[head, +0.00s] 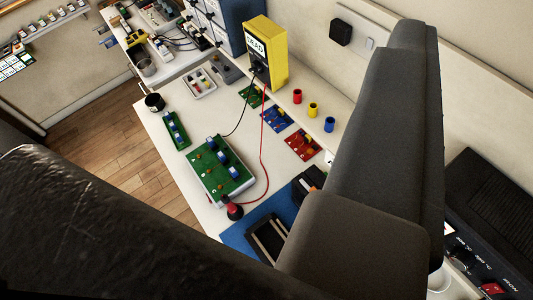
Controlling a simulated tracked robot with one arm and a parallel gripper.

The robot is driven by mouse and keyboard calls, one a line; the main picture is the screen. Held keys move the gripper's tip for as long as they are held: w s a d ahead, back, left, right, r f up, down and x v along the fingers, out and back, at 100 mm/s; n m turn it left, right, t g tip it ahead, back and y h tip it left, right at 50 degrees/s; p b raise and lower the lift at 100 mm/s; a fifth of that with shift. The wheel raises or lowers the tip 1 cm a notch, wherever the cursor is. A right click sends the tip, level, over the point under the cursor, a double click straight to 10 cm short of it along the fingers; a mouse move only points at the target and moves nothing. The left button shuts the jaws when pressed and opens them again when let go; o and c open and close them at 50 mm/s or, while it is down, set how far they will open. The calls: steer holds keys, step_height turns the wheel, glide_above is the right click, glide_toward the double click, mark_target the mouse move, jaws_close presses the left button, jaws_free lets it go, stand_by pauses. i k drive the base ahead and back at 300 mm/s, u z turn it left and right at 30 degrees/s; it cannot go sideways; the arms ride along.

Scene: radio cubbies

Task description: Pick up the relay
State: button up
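Two large dark finger shapes frame the view, one across the lower left and one on the right. They look like my gripper (216,90), spread wide with nothing between them. On the white bench below, a green circuit board (238,188) carries small blue blocks (222,158) and brown round parts. A narrower green board (184,142) with blue parts lies to its left. The blue blocks may be relays; I cannot tell which one is the relay. My gripper is apart from the boards.
A yellow meter (266,55) reading "DEAD" stands at the back, its red and black leads crossing the bench. Red, yellow and blue cups (313,109) stand along the right. Small red and blue boards lie nearby. A blue mat (238,238) bears dark tools. A black cup (154,102) stands left.

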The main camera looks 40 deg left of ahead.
mark_target(222, 158)
steer(key=z, duration=2.05)
steer(key=k, duration=2.25)
steer(key=u, duration=1.75)
steer(key=i, duration=1.05)
steer(key=z, duration=0.05)
